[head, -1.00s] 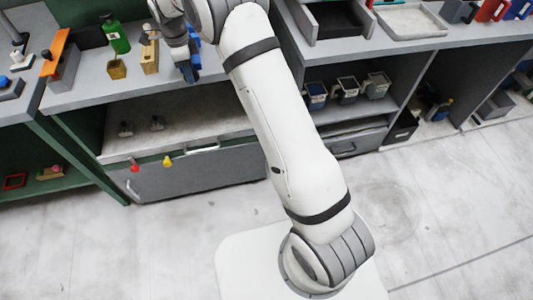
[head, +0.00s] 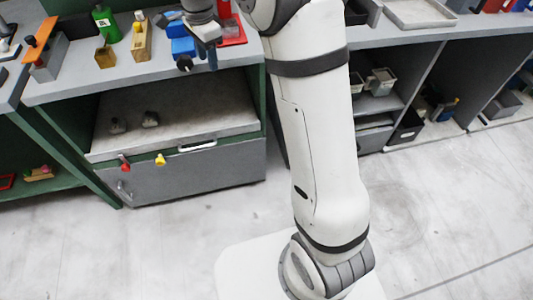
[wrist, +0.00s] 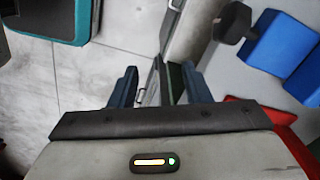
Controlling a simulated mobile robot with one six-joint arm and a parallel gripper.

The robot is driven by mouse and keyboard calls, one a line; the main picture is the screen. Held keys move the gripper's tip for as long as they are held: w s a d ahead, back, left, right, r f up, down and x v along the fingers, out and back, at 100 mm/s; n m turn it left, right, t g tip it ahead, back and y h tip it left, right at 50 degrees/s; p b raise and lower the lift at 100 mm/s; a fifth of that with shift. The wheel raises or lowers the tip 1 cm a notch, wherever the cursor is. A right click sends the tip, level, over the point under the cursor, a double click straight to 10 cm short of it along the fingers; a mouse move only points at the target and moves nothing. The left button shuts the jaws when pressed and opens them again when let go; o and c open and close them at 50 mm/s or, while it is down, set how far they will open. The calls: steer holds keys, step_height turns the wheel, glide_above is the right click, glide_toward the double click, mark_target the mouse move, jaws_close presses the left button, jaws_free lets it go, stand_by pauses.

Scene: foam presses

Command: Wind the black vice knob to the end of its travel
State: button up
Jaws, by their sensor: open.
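The black vice knob (head: 184,63) sticks out at the front of a blue vice (head: 181,42) near the front edge of the grey bench. In the wrist view the black knob (wrist: 232,22) is at the upper right, beside the blue vice blocks (wrist: 267,40). My gripper (head: 210,58) is just right of the knob in the head view, pointing down. In the wrist view my gripper (wrist: 160,87) has its two dark fingers spread, with nothing held between them. The knob is outside the fingers, apart from them.
A red object (head: 234,32) lies right of the vice, close to my gripper. A wooden block (head: 141,42), a green bottle (head: 105,24) and a small ochre cup (head: 105,57) stand to the left. Red (head: 124,163) and yellow (head: 160,159) knobs are below the bench.

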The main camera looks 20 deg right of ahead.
steer(key=s+d+f+n+b, duration=0.5)
steer(key=s+f+b, duration=0.3)
steer(key=s, duration=0.2)
steer(key=s+d+f+n+b, duration=0.5)
steer(key=s+f+b, duration=0.3)
steer(key=s+f, duration=0.1)
steer(key=shift+s+d+t, duration=0.15)
steer(key=shift+s+t, duration=0.25)
steer(key=shift+s, duration=0.25)
